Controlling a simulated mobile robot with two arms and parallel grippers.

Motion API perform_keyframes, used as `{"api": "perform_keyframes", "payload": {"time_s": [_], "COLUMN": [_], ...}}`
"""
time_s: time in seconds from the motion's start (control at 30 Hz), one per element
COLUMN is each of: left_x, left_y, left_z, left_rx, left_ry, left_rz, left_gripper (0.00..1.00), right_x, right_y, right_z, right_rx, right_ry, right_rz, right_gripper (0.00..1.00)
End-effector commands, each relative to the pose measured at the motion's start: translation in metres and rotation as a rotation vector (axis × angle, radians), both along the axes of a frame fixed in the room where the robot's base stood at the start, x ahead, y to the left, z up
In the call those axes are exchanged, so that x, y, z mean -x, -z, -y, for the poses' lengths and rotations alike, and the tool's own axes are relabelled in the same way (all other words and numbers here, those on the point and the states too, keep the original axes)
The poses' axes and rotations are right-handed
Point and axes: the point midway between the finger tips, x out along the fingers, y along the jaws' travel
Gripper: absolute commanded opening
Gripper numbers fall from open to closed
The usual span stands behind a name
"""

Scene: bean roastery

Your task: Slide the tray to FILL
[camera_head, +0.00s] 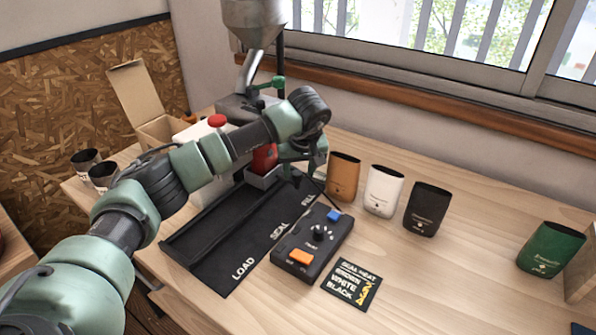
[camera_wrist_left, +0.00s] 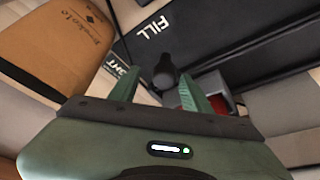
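The small grey tray (camera_head: 262,180) holds a red bag (camera_head: 264,158) and sits at the far end of the black track (camera_head: 228,224), near its FILL lettering. The tray is partly hidden by my left arm. In the left wrist view the tray (camera_wrist_left: 187,100) shows behind the right finger. A dark round knob (camera_wrist_left: 165,72) lies between and beyond my fingertips. My left gripper (camera_wrist_left: 158,84) has its fingers apart; whether they touch the knob I cannot tell. In the head view the left gripper (camera_head: 291,166) is over the tray's right side. My right gripper is not in view.
A control box (camera_head: 312,244) and a card (camera_head: 352,285) lie right of the track. Brown (camera_head: 343,177), white (camera_head: 384,191), black (camera_head: 427,209) and green (camera_head: 551,249) bags stand to the right. A metal hopper (camera_head: 253,22) hangs behind the tray.

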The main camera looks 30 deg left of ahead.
Motion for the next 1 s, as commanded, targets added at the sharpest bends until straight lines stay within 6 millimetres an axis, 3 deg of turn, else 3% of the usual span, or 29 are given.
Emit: {"api": "perform_keyframes", "payload": {"time_s": [0.27,0.7,1.0], "left_x": [0.002,0.02,0.023], "left_y": [-0.003,-0.063,-0.071], "left_z": [0.001,0.017,0.019], "left_rx": [0.0,0.0,-0.001], "left_ry": [0.001,0.001,0.0], "left_rz": [-0.002,-0.002,-0.003], "left_gripper": [0.48,0.48,0.48], "right_x": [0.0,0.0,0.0], "right_y": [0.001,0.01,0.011], "right_z": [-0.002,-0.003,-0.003], "right_rx": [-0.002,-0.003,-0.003], "right_ry": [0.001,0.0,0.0], "right_rz": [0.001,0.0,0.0], "right_gripper": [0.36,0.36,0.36]}}
